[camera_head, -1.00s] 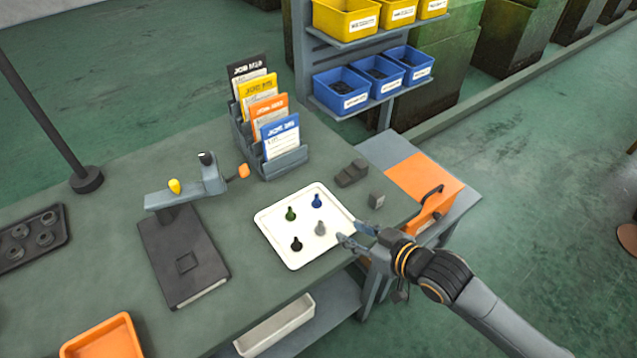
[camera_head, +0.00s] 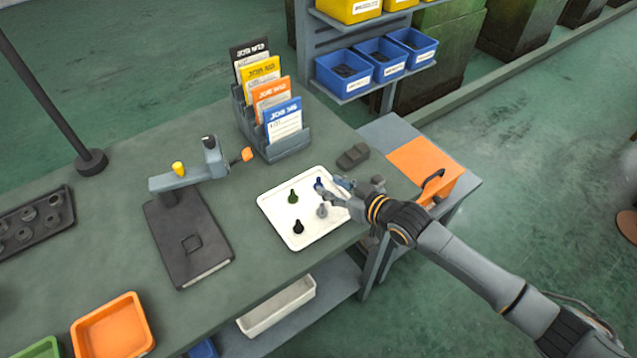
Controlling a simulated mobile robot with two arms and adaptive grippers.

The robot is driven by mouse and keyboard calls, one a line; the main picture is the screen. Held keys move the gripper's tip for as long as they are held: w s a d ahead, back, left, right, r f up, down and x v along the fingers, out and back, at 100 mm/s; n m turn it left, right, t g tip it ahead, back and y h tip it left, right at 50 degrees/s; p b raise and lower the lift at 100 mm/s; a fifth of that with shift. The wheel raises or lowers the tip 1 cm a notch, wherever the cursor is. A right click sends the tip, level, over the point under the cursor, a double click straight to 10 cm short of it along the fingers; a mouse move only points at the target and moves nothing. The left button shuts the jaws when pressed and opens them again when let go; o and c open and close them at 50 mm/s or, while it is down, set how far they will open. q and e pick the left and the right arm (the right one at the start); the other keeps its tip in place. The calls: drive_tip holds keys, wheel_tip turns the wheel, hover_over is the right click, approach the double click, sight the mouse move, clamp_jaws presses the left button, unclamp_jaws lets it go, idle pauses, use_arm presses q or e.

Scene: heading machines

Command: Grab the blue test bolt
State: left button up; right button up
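The blue test bolt (camera_head: 318,182) stands on the white tray (camera_head: 275,210), partly hidden by my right gripper. A green bolt (camera_head: 293,195), a black bolt (camera_head: 298,226) and a grey bolt (camera_head: 322,211) stand on the same tray. My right gripper (camera_head: 330,187) reaches over the tray's right side from the right, its fingers apart. Its fingertips are close to the blue bolt; I cannot tell whether they touch it. My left gripper is not in view.
A rack of job cards (camera_head: 282,140) stands behind the tray. A dark block (camera_head: 352,156) lies right of it. A grey fixture with a black base (camera_head: 190,245) stands to the left. An orange bin (camera_head: 112,330) is at the front left. An orange case (camera_head: 425,165) is at the right.

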sight(319, 183)
drive_tip(key=shift+w+a, duration=0.2)
drive_tip(key=shift+w, duration=0.15)
drive_tip(key=shift+p+x, duration=0.65)
drive_tip(key=shift+x, duration=1.55)
drive_tip(key=shift+d+f, duration=0.15)
drive_tip(key=shift+c, duration=0.4)
clamp_jaws()
